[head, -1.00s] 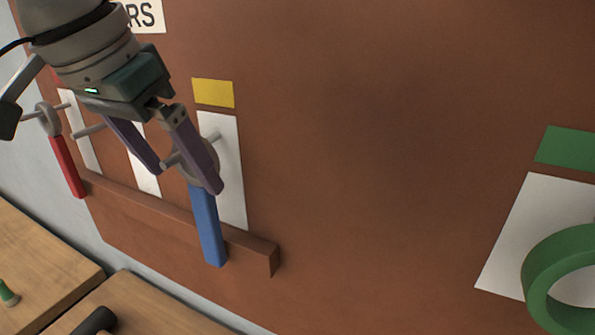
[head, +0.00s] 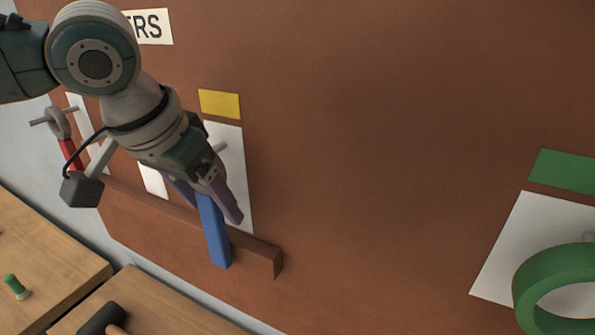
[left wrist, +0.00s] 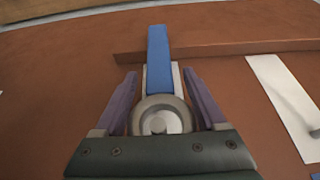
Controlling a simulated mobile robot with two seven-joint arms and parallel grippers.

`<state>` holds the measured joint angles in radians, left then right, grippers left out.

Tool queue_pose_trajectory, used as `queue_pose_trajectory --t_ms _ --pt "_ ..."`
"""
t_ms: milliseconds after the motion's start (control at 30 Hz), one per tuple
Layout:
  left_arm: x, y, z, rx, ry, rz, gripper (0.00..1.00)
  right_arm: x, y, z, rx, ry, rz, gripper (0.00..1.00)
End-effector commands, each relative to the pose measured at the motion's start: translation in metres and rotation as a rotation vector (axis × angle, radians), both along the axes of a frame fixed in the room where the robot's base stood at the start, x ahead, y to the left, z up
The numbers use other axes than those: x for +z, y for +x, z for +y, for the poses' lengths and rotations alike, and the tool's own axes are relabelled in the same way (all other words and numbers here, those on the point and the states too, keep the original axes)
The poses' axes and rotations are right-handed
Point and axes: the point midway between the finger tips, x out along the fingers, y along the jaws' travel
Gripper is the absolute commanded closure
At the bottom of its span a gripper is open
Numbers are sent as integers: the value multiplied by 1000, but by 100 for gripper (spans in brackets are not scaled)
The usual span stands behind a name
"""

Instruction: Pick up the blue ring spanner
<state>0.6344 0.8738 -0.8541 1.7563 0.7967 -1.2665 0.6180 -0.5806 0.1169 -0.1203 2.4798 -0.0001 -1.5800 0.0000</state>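The blue ring spanner (head: 214,235) hangs on the brown board, its blue handle pointing down in front of a white strip. In the left wrist view its blue handle (left wrist: 158,55) and grey metal ring (left wrist: 160,115) show, with a peg in the ring. My left gripper (head: 211,206) is open, its purple fingers on either side of the spanner. In the left wrist view gaps show between the fingers and the handle. The ring is hidden behind the gripper in the head view. My right gripper is not in view.
A brown ledge (head: 262,250) juts from the board by the handle. A red-handled spanner (head: 66,147) hangs at left. A green ring (head: 535,285) is at lower right. Wooden surfaces (head: 60,255) lie below left. The board's middle is bare.

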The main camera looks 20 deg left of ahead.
Motion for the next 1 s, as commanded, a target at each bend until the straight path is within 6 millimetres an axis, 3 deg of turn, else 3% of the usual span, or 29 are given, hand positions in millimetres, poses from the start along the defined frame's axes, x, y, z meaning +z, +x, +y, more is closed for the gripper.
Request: queue_pose_trajectory --t_ms 67,567,1000 --pt "0 0 0 0 0 0 37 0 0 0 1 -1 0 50" --pt "0 0 0 0 0 -1 93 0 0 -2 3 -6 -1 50" --pt "9 1 0 0 0 -5 95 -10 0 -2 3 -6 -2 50"
